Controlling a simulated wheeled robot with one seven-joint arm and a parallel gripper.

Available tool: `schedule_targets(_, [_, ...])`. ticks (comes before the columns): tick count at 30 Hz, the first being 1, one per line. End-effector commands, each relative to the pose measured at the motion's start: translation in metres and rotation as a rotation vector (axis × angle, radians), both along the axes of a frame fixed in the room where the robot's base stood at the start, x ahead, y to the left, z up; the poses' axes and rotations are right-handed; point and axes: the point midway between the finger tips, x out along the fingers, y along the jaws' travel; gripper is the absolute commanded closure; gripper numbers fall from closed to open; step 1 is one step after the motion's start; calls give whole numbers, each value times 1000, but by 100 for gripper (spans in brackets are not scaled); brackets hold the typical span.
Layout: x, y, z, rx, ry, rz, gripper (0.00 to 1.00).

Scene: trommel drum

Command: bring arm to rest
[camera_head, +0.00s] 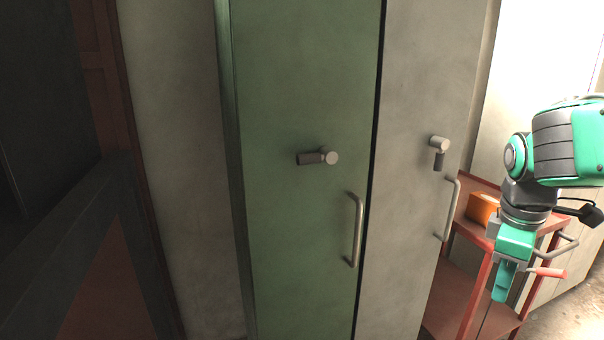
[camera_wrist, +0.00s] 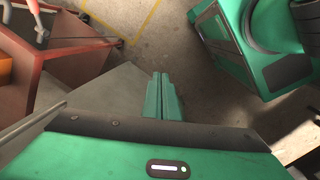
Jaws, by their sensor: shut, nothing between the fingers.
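My gripper (camera_head: 502,282) hangs at the right of the head view, pointing down, at the end of my green and black arm. In the wrist view its two green fingers (camera_wrist: 163,80) lie side by side, closed and empty. The fingers are beside a red shelf stand (camera_head: 470,238), and I cannot tell how far apart they are. A green cabinet door (camera_head: 305,90) and a grey cabinet door (camera_head: 422,80) stand to the left of the arm, both appearing closed.
The green door has a lever (camera_head: 318,158) turned sideways and a bar handle (camera_head: 356,230). The grey door has a lever (camera_head: 439,150) pointing down and a bar handle (camera_head: 450,208). An orange box (camera_head: 482,208) sits on the stand. Open floor (camera_wrist: 150,45) shows in the wrist view.

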Motion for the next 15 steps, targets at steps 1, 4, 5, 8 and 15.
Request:
schedule_targets(1, [-15, -10, -4, 14, -6, -127, 100])
schedule_targets(4, [-44, -25, -14, 44, -16, -393, 100])
schedule_targets(5, [-52, -28, -17, 53, -19, -473, 100])
schedule_targets(8, [-81, -38, -28, 81, -25, -737, 100])
schedule_targets(15, [-130, -44, -49, 130, -28, -1220, 100])
